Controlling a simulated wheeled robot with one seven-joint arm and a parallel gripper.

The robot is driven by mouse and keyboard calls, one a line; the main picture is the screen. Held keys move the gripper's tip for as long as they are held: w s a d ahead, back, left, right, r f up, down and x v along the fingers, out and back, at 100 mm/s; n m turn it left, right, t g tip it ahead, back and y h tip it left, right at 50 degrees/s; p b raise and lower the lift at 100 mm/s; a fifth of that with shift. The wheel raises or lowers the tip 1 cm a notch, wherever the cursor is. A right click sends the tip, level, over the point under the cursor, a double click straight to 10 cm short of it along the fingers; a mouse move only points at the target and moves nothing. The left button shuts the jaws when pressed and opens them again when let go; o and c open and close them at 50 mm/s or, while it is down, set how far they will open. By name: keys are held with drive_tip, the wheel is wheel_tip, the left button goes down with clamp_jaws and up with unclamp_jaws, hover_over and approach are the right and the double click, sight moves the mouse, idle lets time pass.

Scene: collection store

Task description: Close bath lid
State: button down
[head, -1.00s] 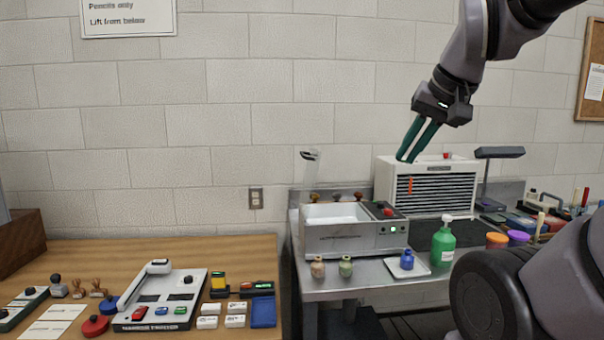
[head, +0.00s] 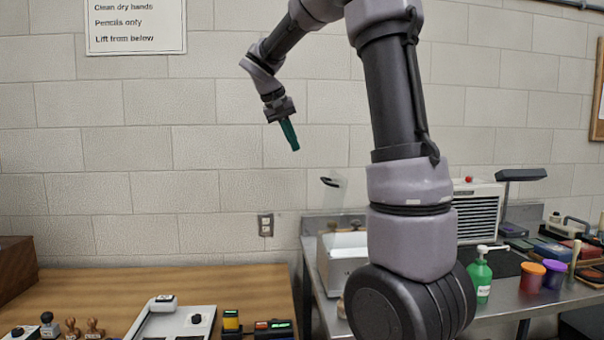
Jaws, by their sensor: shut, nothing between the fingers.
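The bath (head: 336,258) is a metal box with a white basin on the steel bench. My own arm hides its right part and front controls. Its clear lid (head: 338,192) stands raised, tilted up at the back of the bath, with a dark handle (head: 329,182) near its top left. My gripper (head: 290,136) has green fingers, shut and empty, pointing down. In the picture it is up and to the left of the lid, apart from it, in front of the block wall.
A white vented unit (head: 478,212), a green pump bottle (head: 481,276), and orange (head: 529,277) and purple (head: 555,275) tubs stand to the right. A wooden table (head: 180,282) with stamps and a label device is at left. A gap separates table and bench.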

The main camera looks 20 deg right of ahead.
drive_tip(key=d+f, duration=0.8)
drive_tip(key=f, duration=0.1)
drive_tip(key=shift+w+f, duration=0.3)
drive_tip(key=shift+w, duration=0.05)
